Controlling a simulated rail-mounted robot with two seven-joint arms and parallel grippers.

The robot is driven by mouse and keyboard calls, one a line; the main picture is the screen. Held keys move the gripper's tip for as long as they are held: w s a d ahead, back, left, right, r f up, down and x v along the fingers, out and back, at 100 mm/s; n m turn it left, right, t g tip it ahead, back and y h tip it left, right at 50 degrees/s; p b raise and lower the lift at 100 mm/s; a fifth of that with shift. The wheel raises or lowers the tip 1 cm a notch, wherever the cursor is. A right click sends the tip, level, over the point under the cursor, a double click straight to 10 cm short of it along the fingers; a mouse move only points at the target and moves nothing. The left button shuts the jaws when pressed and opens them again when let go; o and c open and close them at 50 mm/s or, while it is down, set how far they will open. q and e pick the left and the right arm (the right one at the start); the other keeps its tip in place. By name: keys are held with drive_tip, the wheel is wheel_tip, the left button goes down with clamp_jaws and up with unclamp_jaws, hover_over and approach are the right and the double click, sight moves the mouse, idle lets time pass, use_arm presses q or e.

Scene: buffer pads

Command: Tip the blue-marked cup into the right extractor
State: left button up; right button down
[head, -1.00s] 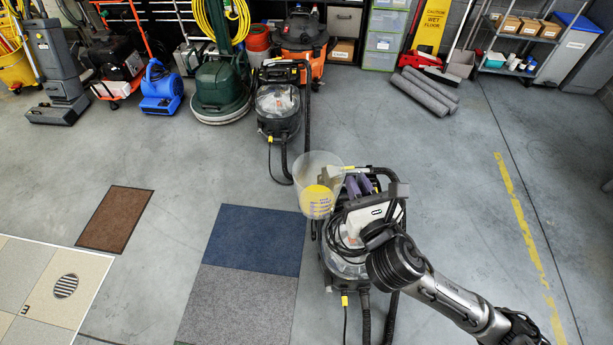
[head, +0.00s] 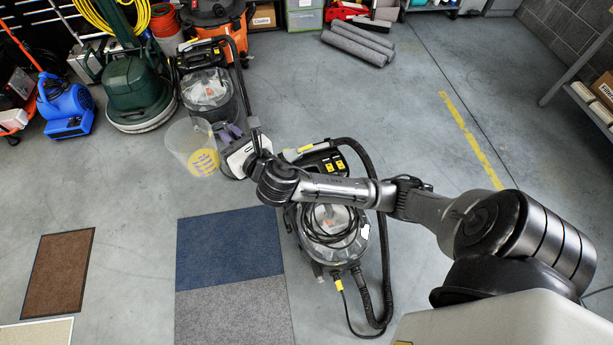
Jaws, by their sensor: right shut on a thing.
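A clear cup (head: 183,142) with a round yellow patch and small bluish lettering is held at the end of my right arm, left of the right extractor. My right gripper (head: 219,140), with dark purple fingers, is shut on the cup's right side. The cup looks roughly upright and clear of the floor, though its height is hard to judge. The right extractor (head: 330,225), a black machine with a clear lid, hose and yellow switches, stands at the centre, partly hidden by my right arm. The left extractor (head: 207,90) stands behind the cup. My left gripper is out of view.
Blue (head: 230,245) and grey (head: 236,310) mats lie in front of the cup, and a brown mat (head: 57,272) lies at left. A green floor machine (head: 135,95) and a blue blower (head: 65,108) stand at back left. Open floor lies to the right.

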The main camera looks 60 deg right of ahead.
drive_tip(key=s+d+f+m+g+h+b, duration=0.1)
drive_tip(key=d+f+h+b, duration=0.1)
drive_tip(key=d+f+b, duration=0.2)
drive_tip(key=s+d+f+m+g+h+b, duration=0.1)
drive_tip(key=d+f+b, duration=0.4)
drive_tip(key=f, duration=1.6)
drive_tip(key=s+d+f+m+h+b, duration=0.2)
drive_tip(key=d+f+b, duration=0.3)
drive_tip(key=d+f, duration=0.7)
drive_tip(key=shift+d+f+g+h, duration=0.25)
drive_tip(key=shift+d+g+h, duration=0.15)
drive_tip(key=shift+d+h, duration=0.15)
drive_tip(key=shift+m, duration=0.4)
